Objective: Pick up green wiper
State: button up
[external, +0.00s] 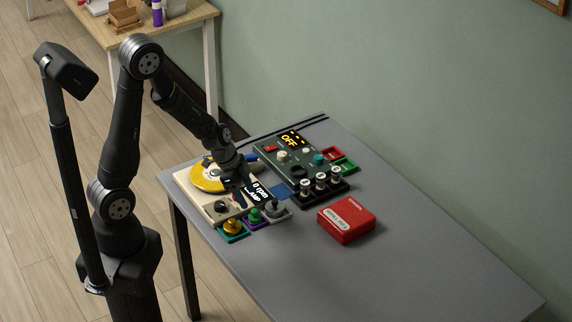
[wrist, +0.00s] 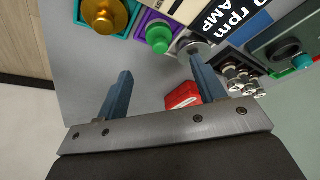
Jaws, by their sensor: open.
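The green wiper (external: 255,214) looks like a small round knob-topped piece in a purple square holder (external: 261,223), at the front edge of the beige device. In the wrist view the green wiper (wrist: 159,38) stands in its purple holder (wrist: 146,19), just beyond my fingertips and roughly in line with the gap between them. My gripper (external: 238,187) is over the beige device, behind the wiper in the external view. In the wrist view my gripper (wrist: 160,68) is open with nothing between its fingers.
A gold knob piece (external: 233,226) in a teal holder and a grey one (external: 275,205) flank the wiper closely. The beige device (external: 190,190) carries a yellow disc (external: 205,176). A dark control box (external: 300,165) and a red case (external: 347,220) stand to the right. The front table is clear.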

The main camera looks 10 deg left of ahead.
aim_at(254, 210)
jog(key=shift+x, duration=4.1)
jog(key=shift+w+a, duration=0.1)
jog(key=shift+a, duration=0.1)
jog(key=c, duration=1.1)
jog(key=shift+r, duration=0.1)
